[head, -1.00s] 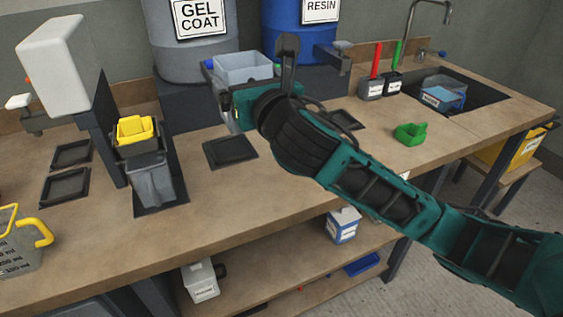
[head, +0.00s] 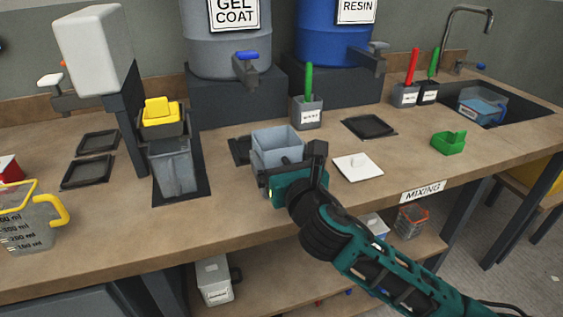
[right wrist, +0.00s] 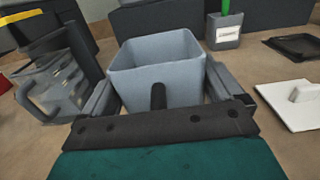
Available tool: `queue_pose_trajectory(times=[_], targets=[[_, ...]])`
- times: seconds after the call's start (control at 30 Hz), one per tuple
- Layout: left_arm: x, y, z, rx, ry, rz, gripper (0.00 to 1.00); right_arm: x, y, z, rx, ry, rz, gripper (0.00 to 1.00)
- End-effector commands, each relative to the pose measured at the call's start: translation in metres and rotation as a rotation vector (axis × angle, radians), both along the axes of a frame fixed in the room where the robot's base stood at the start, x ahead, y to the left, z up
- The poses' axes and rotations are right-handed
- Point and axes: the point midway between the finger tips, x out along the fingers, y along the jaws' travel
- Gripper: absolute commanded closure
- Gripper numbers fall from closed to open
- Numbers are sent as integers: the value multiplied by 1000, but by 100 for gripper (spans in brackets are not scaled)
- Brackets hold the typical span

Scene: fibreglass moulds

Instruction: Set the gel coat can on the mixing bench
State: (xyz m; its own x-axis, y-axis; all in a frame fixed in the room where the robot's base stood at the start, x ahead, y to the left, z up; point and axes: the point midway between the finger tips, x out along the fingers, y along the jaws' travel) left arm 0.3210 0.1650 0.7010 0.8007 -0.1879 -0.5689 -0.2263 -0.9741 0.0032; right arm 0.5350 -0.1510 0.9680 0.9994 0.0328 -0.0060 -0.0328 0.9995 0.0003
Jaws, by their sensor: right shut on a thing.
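The gel coat can, a square, open-topped grey-blue container (head: 277,143), is at the mixing bench (head: 370,205), in front of the grey GEL COAT drum (head: 226,55). My right gripper (head: 280,172) is shut on it from the near side. In the right wrist view the can (right wrist: 157,58) stands upright between the two fingers, with a dark post in front of its near wall. Its inside looks empty in the part I see. The can overlaps a dark square pad (head: 240,150) in the picture; I cannot tell whether its base touches the bench. My left gripper is not in view.
A white lid with a knob (head: 357,167) lies right of the can. A green-handled holder (head: 307,112) stands behind. A grey bin with yellow top (head: 174,165) is at left, a green scoop (head: 448,142) at right. A dark pad (head: 369,126) is bare.

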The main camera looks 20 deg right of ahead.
Motion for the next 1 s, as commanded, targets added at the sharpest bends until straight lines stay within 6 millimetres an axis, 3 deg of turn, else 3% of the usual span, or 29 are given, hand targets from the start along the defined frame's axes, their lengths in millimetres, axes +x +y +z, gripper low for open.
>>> queue_pose_trajectory(times=[0.37, 0.4, 0.43, 0.77, 1.0], targets=[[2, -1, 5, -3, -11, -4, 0, 0, 0, -2, 0, -7, 0, 65], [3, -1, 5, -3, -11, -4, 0, 0, 0, -3, 0, -3, 0, 3], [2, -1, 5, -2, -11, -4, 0, 0, 0, -3, 0, -3, 0, 1], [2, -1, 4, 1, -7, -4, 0, -2, 0, 0, -1, -2, 0, 0], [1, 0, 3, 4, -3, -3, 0, -46, -2, -1, -1, 1, 1, 0]])
